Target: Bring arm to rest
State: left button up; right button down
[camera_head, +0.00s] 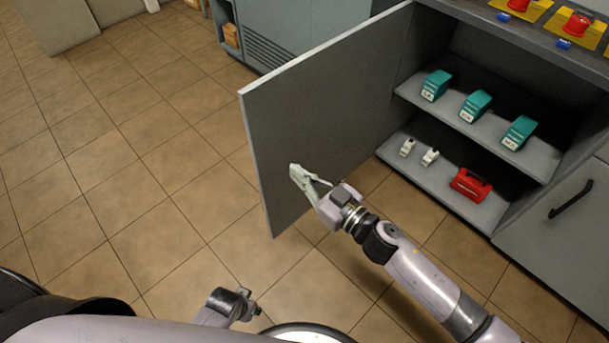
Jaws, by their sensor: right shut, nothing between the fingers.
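My right arm (420,272) reaches in from the lower right. Its gripper (297,176) is shut and empty, in front of the inner face of the open cabinet door (325,110), near the door's lower free edge. I cannot tell whether the fingertips touch the door. Part of my left arm (222,307) shows at the bottom edge, and its fingers cannot be made out.
The open cabinet's upper shelf (452,122) holds three teal units (475,106). Its lower shelf (440,188) holds two small white items (430,157) and a red case (470,184). Red and yellow devices (579,24) stand on top. The tiled floor at left is clear.

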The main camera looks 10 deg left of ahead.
jog(key=s+d+f+m+h, duration=0.1)
jog(key=d+f+m+h, duration=0.9)
jog(key=d+f, duration=1.05)
jog(key=s+d+f+g+h, duration=0.2)
jog(key=s+d+f+g, duration=0.4)
jog(key=s, duration=0.5)
jog(key=s+d+f+g+h, duration=0.1)
jog(key=s+d+f+h, duration=0.2)
jog(key=s+f, duration=0.6)
pick_arm(q)
jog(key=s+a+g+p, duration=0.1)
jog(key=s+a+p, duration=0.2)
jog(key=s+p, duration=1.3)
jog(key=shift+s+r, duration=0.15)
jog(key=shift+s, duration=0.15)
pick_arm(e)
jog(key=s+d+g, duration=0.1)
jog(key=s, duration=0.8)
jog(key=s+d+n, duration=0.1)
jog(key=s+d, duration=0.1)
jog(key=s, duration=0.7)
jog(key=shift+s+d+r+g, duration=0.3)
jog(key=shift+r+g, duration=0.1)
jog(key=shift+r, duration=0.05)
